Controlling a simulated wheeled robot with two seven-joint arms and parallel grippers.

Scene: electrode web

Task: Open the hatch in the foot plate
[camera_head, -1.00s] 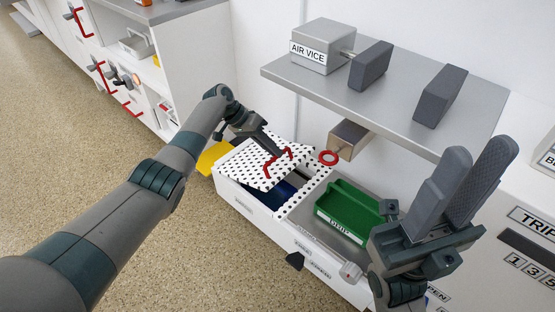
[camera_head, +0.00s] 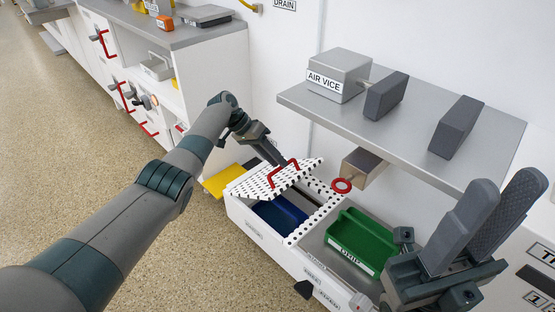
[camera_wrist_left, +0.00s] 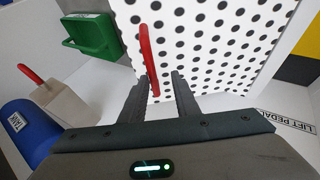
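The hatch (camera_head: 250,184) is a white plate with black holes and a red handle (camera_head: 284,171). It is tilted up from the foot plate (camera_head: 312,220), whose opening shows a blue bin (camera_head: 278,215) below. My left gripper (camera_head: 275,160) is at the handle. In the left wrist view the handle (camera_wrist_left: 149,60) runs between the fingertips (camera_wrist_left: 158,85), close to one finger, with a gap to the other. The gripper looks open around it. My right gripper (camera_head: 508,180) is raised at the right, open and empty, away from the hatch.
A green DRIP tray (camera_head: 345,257) lies right of the opening. A shelf with the AIR VICE (camera_head: 325,84) overhangs behind, with a metal block and red ring (camera_head: 341,186) below it. A yellow piece (camera_head: 222,180) lies left of the hatch. The floor in front is clear.

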